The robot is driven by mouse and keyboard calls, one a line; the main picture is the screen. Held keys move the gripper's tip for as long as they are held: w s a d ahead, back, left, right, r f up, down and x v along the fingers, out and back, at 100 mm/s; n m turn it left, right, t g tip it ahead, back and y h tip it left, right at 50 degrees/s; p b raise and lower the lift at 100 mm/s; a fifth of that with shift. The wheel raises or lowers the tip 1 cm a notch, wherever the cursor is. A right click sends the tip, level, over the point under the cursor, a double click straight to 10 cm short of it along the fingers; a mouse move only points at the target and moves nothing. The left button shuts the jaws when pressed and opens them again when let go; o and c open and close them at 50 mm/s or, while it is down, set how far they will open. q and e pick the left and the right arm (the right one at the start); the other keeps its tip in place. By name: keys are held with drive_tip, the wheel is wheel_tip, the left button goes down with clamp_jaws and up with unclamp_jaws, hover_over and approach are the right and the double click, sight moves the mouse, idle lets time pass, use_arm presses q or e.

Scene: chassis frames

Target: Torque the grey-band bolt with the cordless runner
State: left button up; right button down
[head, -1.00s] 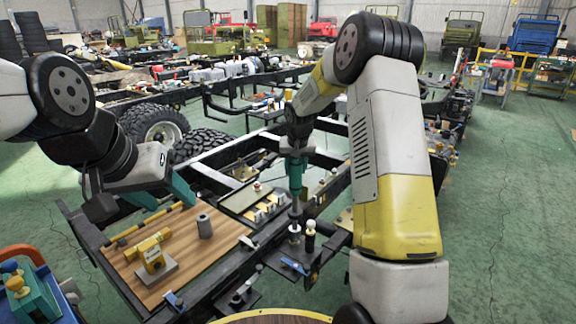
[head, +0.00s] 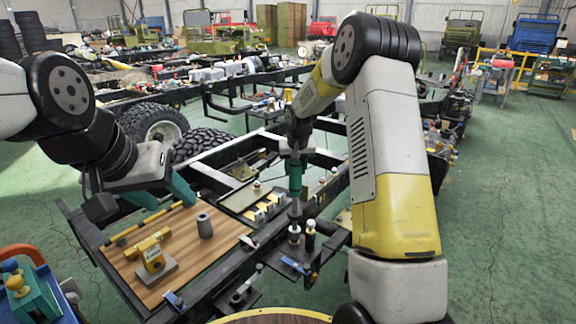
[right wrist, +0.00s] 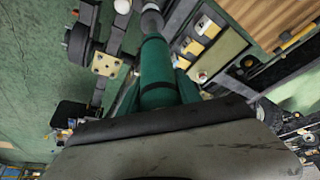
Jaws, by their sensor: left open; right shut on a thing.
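The teal cordless runner (head: 295,178) hangs nose down in my right gripper (head: 297,150), which is shut on it. Its grey socket (head: 294,209) is right above a pale-topped bolt (head: 294,235) at the chassis bracket; whether they touch is unclear. A dark post with a cream top (head: 310,229) stands just right of that bolt. I cannot make out which one has the grey band. The right wrist view shows the runner (right wrist: 158,72) from behind, with its tip cut off by the top edge. My left gripper (head: 138,201) is open and empty above the wooden board's left side.
The wooden board (head: 215,250) bears a yellow tool on a grey block (head: 152,258), a grey cylinder (head: 204,226) and a yellow-and-black bar (head: 145,226). A tray (head: 240,200) with small parts lies behind. Black chassis rails (head: 222,273) surround the work area. Green floor is free at right.

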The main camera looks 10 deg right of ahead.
drive_tip(key=shift+f, duration=1.25)
idle(1.8)
drive_tip(key=shift+f, duration=0.3)
idle(1.5)
drive_tip(key=shift+r, duration=0.2)
idle(0.7)
drive_tip(key=shift+r, duration=1.6)
drive_tip(key=shift+w+r, duration=0.1)
drive_tip(key=shift+r, duration=2.4)
